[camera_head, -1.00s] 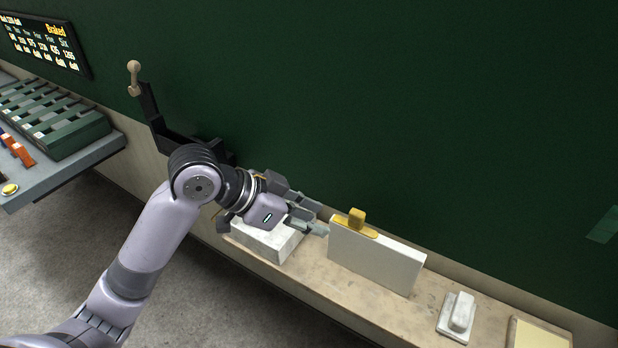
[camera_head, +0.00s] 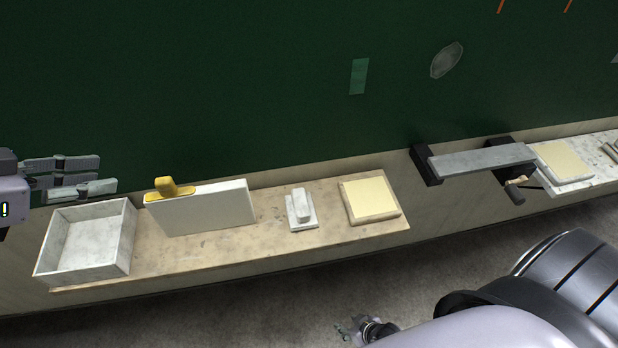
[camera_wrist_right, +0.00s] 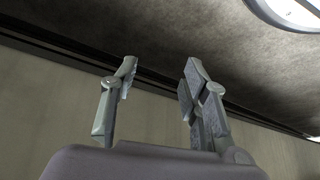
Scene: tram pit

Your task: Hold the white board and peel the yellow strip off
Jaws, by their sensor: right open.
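The white board (camera_head: 205,210) stands upright on its long edge on the ledge. The yellow strip (camera_head: 168,196) sits on its top edge at the left end, with a raised tab. My left gripper (camera_head: 108,176) hovers above the back of the open white tray, left of the board. Its fingertips appear apart from the board and hold nothing visible. The finger gap is hard to judge. My right gripper (camera_head: 343,332) is low in front of the ledge, over the floor. In the right wrist view (camera_wrist_right: 160,75) its fingers are spread and empty, facing a wall and the floor.
The white tray (camera_head: 120,257) is left of the board. A white block on a plate (camera_head: 301,210) and a cream pad (camera_head: 370,198) are to its right. A clamp with a grey bar (camera_head: 482,160) juts out further right. The green wall (camera_head: 250,80) rises behind the ledge.

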